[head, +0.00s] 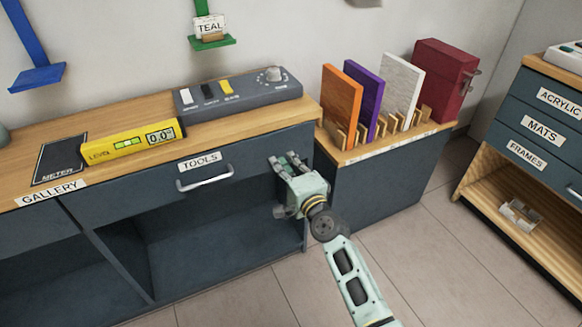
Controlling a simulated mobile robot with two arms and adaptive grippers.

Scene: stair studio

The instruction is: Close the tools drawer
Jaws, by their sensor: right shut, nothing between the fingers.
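The tools drawer (130,197) has a dark blue-grey front with a white "TOOLS" label (200,161) and a silver bar handle (205,180). It sits directly under the wooden counter top, and I see no clear gap or drawer interior above its front. My right gripper (287,161), pale green with dark parts, is at the right end of the drawer front, to the right of the handle and apart from it. Its fingers are shut and empty. They hide part of the drawer's right end; whether they touch it I cannot tell. My left gripper is out of view.
On the counter (60,150) are a yellow level (130,142), a dark meter plate (60,160) and a grey switch box (238,92). An open shelf (210,240) lies below the drawer. A lower cabinet (375,185) with colored panels stands right; floor (440,260) is clear.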

